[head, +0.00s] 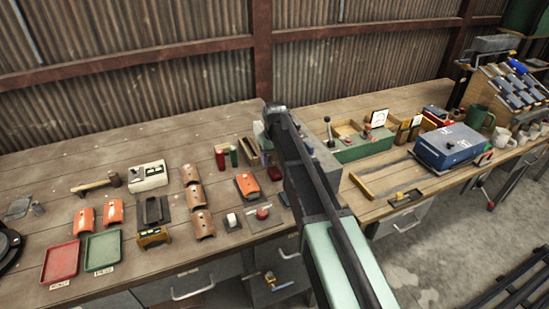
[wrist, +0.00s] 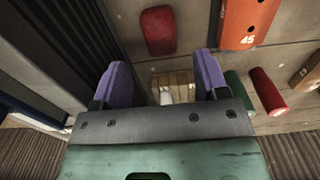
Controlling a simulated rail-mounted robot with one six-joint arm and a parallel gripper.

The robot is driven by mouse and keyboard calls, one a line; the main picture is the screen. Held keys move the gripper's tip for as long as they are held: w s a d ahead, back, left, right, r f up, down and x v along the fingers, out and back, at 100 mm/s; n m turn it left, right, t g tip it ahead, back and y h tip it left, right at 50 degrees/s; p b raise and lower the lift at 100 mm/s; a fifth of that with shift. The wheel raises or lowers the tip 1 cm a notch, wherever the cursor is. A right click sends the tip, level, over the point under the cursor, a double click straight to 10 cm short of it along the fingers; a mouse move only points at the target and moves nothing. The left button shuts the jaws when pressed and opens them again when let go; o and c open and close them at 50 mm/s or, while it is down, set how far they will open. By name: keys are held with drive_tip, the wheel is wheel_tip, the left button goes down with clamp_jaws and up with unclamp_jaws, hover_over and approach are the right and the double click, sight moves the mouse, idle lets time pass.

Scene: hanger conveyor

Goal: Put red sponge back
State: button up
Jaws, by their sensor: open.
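A red block with rounded corners, likely the red sponge (wrist: 158,30), lies on the wooden bench in the wrist view. In the head view it shows as a small red patch (head: 274,173) beside my arm. My gripper (wrist: 163,68) has two purple fingers spread apart with nothing held between them. The red block lies beyond the fingertips in the wrist view, apart from them. In the head view my arm hides most of the gripper.
An orange part marked 45 (wrist: 247,20) lies close to the red block. A red cylinder (wrist: 268,90) and green cylinder (wrist: 235,84) are right of the fingers. A small wooden box (wrist: 173,80) shows between them. Red (head: 61,263) and green trays (head: 103,251) lie at the front left.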

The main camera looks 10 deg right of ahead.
sight(275, 171)
wheel_tip(275, 171, up, 6)
drive_tip(key=p, duration=0.4)
drive_tip(key=s+m, duration=0.2)
drive_tip(key=s, duration=2.5)
drive_tip(key=shift+s+f+b, duration=0.3)
